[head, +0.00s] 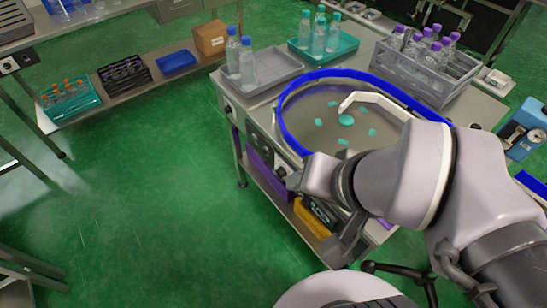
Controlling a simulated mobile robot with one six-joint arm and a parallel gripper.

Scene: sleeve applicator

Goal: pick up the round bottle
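Two clear bottles with blue caps (240,58) stand upright on a grey tray at the back left of the steel machine table. Several clear bottles with teal caps (319,36) stand on a teal tray behind them. Several purple-capped bottles (432,50) stand in a grey crate at the back right. I cannot tell from their shapes which one is the round bottle. My gripper (343,248) hangs at the front side of the machine, below the tabletop and away from all the bottles. Its fingers are dark and partly hidden by my wrist, and I see no bottle at it.
A blue-rimmed round turntable (280,108) with a white curved guide and teal pieces fills the table's middle. The grey tray (277,77), teal tray (348,47) and grey crate (408,73) border it. A shelf bench (145,95) stands back left. Green floor is open at left.

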